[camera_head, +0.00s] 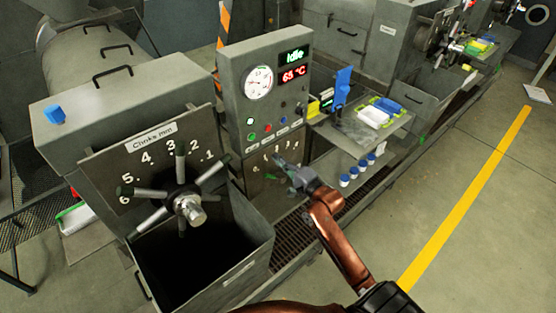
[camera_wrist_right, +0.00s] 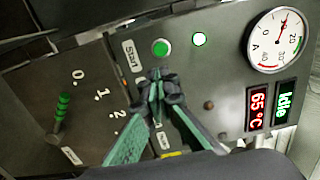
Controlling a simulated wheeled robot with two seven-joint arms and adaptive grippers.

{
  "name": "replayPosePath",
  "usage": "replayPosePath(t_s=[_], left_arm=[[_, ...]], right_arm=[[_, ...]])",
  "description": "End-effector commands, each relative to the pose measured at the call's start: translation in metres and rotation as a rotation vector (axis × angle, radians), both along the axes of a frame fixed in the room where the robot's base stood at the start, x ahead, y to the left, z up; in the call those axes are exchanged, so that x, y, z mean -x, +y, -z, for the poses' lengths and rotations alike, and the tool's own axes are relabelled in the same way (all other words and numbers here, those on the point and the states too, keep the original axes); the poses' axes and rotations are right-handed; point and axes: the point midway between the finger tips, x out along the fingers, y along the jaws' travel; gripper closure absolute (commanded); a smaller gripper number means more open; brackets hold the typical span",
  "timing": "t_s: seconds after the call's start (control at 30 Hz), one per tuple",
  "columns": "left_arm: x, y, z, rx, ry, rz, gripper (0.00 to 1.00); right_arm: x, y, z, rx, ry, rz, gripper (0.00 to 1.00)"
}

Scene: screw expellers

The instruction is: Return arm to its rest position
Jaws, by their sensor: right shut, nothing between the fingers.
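My right arm (camera_head: 340,245) comes up from the bottom middle of the head view. Its gripper (camera_head: 279,161) is shut and empty, in front of the lower part of the control panel (camera_head: 234,85). In the right wrist view the shut fingertips (camera_wrist_right: 157,78) appear just below the green button (camera_wrist_right: 160,47), which is labelled Start. I cannot tell whether they touch the panel. The display (camera_head: 293,63) reads Idle and 65 °C. A numbered scale with a green-handled lever (camera_wrist_right: 61,112) shows beside the gripper in the wrist view. My left gripper is out of view.
A big spoked handwheel (camera_head: 188,206) and an open dark bin (camera_head: 205,265) stand at the left. A side shelf (camera_head: 352,130) carries a blue device (camera_head: 342,88) and trays. Several blue-capped jars (camera_head: 345,180) stand lower. Open floor lies right, past the yellow line (camera_head: 465,190).

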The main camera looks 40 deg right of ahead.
Motion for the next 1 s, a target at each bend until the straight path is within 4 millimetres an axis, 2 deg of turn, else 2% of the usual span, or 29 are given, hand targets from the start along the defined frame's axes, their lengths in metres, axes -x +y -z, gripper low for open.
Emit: replayPosePath(t_s=[0.63, 0.73, 0.77, 0.87, 0.97, 1.0], left_arm=[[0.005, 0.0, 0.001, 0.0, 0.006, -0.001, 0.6], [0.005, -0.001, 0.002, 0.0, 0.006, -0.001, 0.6], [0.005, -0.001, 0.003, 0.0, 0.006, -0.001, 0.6], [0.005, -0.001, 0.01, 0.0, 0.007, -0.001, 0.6], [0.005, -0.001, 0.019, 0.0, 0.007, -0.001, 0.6], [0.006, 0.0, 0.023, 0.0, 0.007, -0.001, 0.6]], right_arm=[[-0.001, 0.001, 0.0, 0.0, 0.001, -0.001, 1.0], [-0.001, -0.001, 0.011, 0.009, 0.012, 0.004, 1.0], [-0.002, -0.002, 0.019, 0.016, 0.022, 0.007, 1.0], [-0.003, -0.01, 0.063, 0.066, 0.074, 0.026, 1.0], [0.0, -0.018, 0.13, 0.147, 0.152, 0.046, 1.0], [0.003, -0.021, 0.16, 0.185, 0.189, 0.05, 1.0]])
